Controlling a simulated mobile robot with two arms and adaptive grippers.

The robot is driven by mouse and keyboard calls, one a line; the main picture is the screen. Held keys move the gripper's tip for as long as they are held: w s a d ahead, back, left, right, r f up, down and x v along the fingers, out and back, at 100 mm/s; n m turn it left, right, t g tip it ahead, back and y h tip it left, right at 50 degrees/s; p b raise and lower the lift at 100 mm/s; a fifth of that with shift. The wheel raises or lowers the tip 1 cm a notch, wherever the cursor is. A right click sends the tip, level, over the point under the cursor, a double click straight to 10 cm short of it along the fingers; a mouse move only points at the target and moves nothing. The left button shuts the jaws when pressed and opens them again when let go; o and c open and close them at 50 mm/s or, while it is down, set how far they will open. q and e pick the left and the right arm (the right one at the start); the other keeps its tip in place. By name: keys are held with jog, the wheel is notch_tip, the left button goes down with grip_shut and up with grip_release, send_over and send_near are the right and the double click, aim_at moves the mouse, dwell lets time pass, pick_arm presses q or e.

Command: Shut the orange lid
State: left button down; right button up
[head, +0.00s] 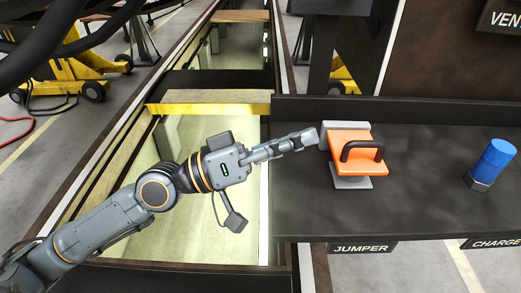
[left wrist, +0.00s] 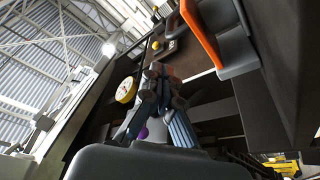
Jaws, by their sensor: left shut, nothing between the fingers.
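The orange lid (head: 347,138) with a dark curved handle (head: 362,147) sits over a grey socket (head: 350,182) on the dark shelf. A grey block (head: 327,130) stands at its far left edge. I cannot tell how far the lid is open. My left gripper (head: 313,136) is shut and empty, its tips close to the lid's left side by the grey block; contact is unclear. In the left wrist view the shut fingers (left wrist: 158,90) point up the picture, and the orange lid (left wrist: 199,34) with a grey part (left wrist: 230,50) shows at upper right. My right gripper is not in view.
The dark shelf (head: 420,205) has a "JUMPER" label (head: 361,248) at its front edge. A lit pit (head: 190,135) lies left of the shelf, crossed by a yellow-edged beam (head: 210,108). The middle of the shelf is clear.

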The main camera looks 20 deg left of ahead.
pick_arm(q)
jog(key=v, duration=0.6)
